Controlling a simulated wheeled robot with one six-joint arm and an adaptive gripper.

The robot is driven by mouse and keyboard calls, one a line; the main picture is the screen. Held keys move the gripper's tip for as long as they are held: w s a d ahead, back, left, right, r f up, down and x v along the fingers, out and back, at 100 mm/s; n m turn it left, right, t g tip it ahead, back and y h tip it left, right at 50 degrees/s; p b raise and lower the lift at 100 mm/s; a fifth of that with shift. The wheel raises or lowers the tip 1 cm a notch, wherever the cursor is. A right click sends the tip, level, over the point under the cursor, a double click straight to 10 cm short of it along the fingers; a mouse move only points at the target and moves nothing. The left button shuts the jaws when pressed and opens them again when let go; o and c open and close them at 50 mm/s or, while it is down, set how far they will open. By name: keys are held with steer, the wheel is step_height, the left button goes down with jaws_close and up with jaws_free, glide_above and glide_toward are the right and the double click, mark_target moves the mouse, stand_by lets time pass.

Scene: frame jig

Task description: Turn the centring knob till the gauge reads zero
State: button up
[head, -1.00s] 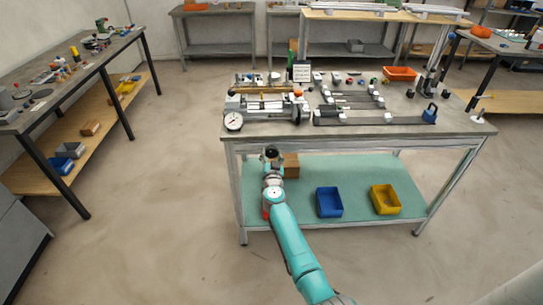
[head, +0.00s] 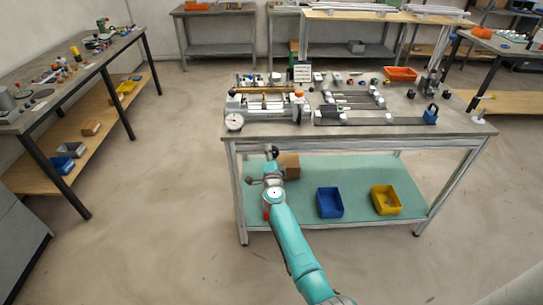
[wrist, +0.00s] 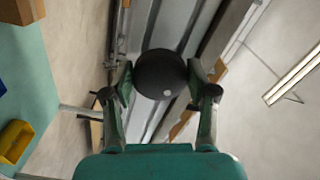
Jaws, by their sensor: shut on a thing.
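The centring knob (wrist: 158,72) is a dark ball with a small pale dot, seen between the fingers in the wrist view. My gripper (wrist: 160,78) is shut on it, one finger on each side. In the head view my gripper (head: 272,156) is at the front edge of the bench, below the fixture. The gauge (head: 234,122) is a round white dial at the fixture's front left corner. Its needle is too small for me to read. The fixture (head: 262,104) is a grey frame with a brass-coloured bar across its back.
The bench top (head: 345,130) carries rails, small blocks and a blue padlock-shaped part (head: 431,114) at right. An orange bin (head: 401,74) stands at the back. The lower shelf holds a cardboard box (head: 289,167), a blue bin (head: 329,202) and a yellow bin (head: 386,199).

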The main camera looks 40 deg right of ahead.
steer(key=m, duration=0.5)
steer(key=shift+m, duration=0.3)
stand_by(0.4)
steer(key=o, duration=1.1)
steer(key=v, duration=1.2)
steer(key=shift+s, duration=0.1)
